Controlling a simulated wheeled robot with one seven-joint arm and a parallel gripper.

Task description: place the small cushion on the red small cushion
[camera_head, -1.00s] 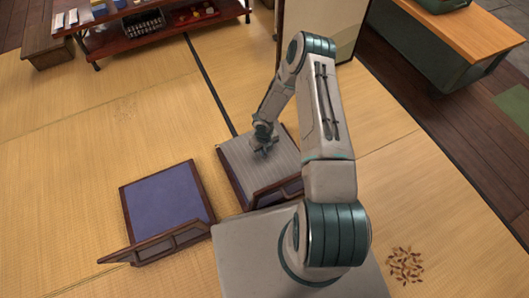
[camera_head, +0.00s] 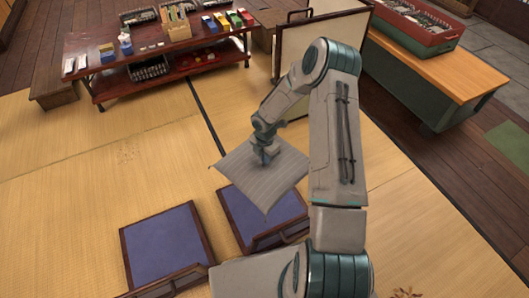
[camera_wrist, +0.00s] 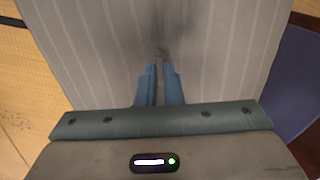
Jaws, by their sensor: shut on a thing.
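The small cushion is square and grey with faint stripes; it shows in the head view (camera_head: 240,182) and fills much of the wrist view (camera_wrist: 90,40). My gripper (camera_head: 264,158) is shut on the middle of its top, with the blue fingers close together in the wrist view (camera_wrist: 160,75). The cushion hangs above the far part of the right floor chair (camera_head: 285,208), whose purple seat is partly hidden by it. No red cushion shows in either view.
A left floor chair (camera_head: 162,245) with a bare purple seat stands beside the right one. A low red-brown table (camera_head: 150,52) with goods stands at the back. A pale panel (camera_head: 300,45) and an orange-topped counter (camera_head: 430,65) are at the right. Tatami at left is clear.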

